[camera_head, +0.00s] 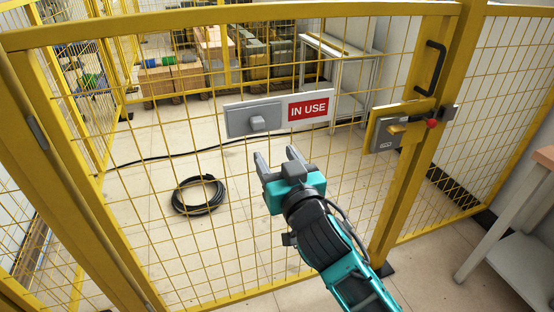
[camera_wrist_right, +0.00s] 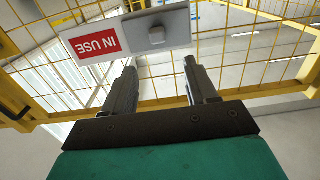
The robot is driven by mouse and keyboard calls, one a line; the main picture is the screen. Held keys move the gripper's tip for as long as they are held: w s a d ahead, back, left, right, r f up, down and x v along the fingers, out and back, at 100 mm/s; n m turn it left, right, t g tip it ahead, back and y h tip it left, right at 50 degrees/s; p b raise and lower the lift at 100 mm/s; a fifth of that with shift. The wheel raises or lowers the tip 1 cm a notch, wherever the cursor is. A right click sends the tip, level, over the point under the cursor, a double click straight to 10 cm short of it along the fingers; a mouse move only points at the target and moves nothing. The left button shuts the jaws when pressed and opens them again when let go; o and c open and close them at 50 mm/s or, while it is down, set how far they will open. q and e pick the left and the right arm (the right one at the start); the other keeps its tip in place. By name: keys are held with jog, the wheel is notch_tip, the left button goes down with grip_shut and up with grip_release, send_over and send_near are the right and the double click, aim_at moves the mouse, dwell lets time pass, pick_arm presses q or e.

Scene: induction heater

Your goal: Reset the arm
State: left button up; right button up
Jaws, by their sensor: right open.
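My right gripper (camera_head: 278,160) is raised in front of the yellow mesh gate, below the sliding sign. Its two grey fingers are apart with nothing between them, and they also show in the right wrist view (camera_wrist_right: 160,85). The sign (camera_head: 254,118) is a grey plate with a small knob, beside a red "IN USE" panel (camera_head: 308,108). In the right wrist view the sign (camera_wrist_right: 130,38) appears upside down beyond the fingertips, and the gripper looks apart from it. My left gripper is not in view.
The yellow gate (camera_head: 230,18) fills the foreground. A latch box (camera_head: 386,133) with a red knob (camera_head: 432,123) and a black handle (camera_head: 430,68) are on its right post. A coiled black cable (camera_head: 198,195) lies behind the mesh. A bench (camera_head: 520,240) stands at right.

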jog(key=s+d+f+g+h, duration=0.1)
jog(key=s+d+f+g, duration=0.1)
jog(key=s+d+f, duration=0.3)
jog(key=s+d+f+g+h, duration=0.1)
jog(key=s+d+f+g, duration=0.1)
jog(key=s+d+f, duration=0.4)
jog(key=s+d+f+m+g+h, duration=0.1)
jog(key=s+d+f+g, duration=0.1)
jog(key=s+d+f, duration=0.4)
jog(key=s+f, duration=0.4)
jog(key=f, duration=0.5)
jog(key=shift+s+d+f+h, duration=0.15)
jog(key=shift+s+f+h, duration=0.05)
jog(key=shift+f+h, duration=0.2)
